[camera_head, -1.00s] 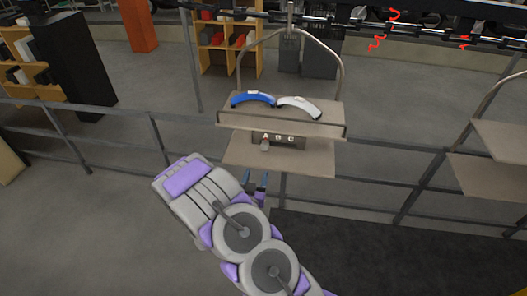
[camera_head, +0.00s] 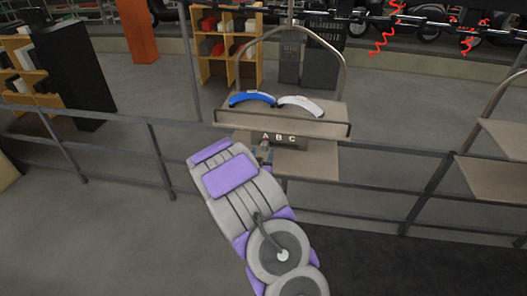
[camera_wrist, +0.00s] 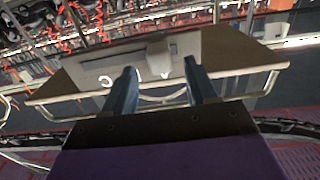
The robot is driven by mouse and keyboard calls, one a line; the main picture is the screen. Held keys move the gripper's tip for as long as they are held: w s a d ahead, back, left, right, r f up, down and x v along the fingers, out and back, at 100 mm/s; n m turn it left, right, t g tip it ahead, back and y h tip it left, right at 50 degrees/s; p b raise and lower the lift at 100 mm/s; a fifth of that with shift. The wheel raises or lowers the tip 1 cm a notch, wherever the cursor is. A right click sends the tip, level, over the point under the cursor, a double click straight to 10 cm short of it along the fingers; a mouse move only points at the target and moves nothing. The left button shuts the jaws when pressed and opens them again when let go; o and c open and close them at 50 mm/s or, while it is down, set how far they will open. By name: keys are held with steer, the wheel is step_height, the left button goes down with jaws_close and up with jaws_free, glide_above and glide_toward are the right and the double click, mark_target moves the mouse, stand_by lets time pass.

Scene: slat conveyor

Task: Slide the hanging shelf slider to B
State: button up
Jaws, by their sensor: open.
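The hanging shelf (camera_head: 312,162) has an upper tray and a lower board on a bent tube frame. The small grey slider (camera_head: 265,145) sits under the A. In the wrist view the shelf is upside down, and the slider (camera_wrist: 158,56) shows as a pale block near the A. My gripper (camera_wrist: 160,68) is open, its two blue-grey fingers on either side of the slider in that picture. I cannot tell whether they touch it. My arm hides most of the gripper in the head view.
A blue curved piece (camera_head: 252,99) and a white curved piece (camera_head: 301,105) lie on the upper tray. Another hanging shelf (camera_head: 490,180) is at the right. An overhead chain rail crosses the top.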

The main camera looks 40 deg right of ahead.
mark_target(264, 149)
steer(key=shift+x, duration=1.75)
jaws_close()
